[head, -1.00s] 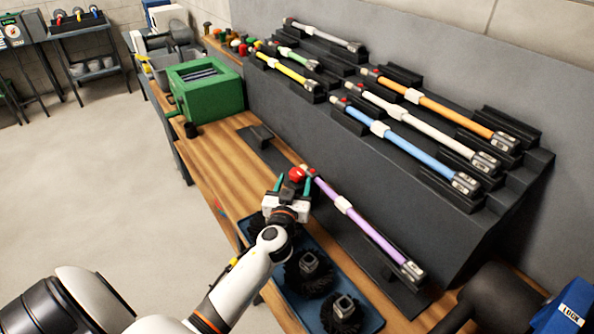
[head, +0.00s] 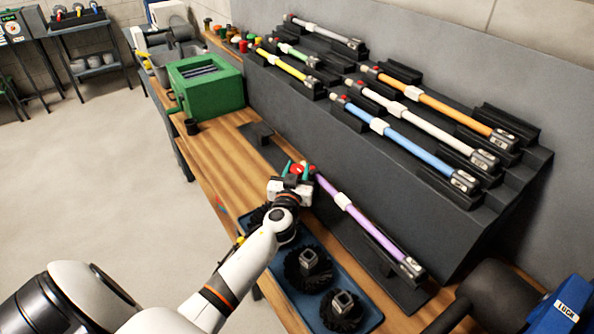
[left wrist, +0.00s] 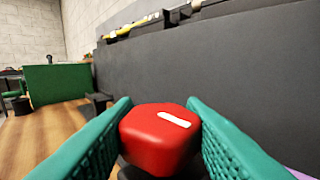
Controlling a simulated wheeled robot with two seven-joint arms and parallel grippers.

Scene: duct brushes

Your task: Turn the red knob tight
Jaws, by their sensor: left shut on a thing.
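The red knob (left wrist: 160,138) sits between the two teal fingers of my left gripper (left wrist: 162,130) in the left wrist view. It has a white bar mark on its face, slanting slightly. The fingers are shut on its two sides. In the head view the red knob (head: 297,169) shows at the tip of my left gripper (head: 295,172), at the upper left end of the purple rod (head: 360,220). The rod lies on a dark rail and has a white collar. The joint between knob and rod is hidden. My right gripper is not in view.
A blue tray (head: 372,312) with several black brushes lies in front of the rod. A dark stepped rack (head: 430,165) behind holds several coloured rods. A green box (head: 205,88) and a small dark cup (head: 191,126) stand farther left on the wooden bench.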

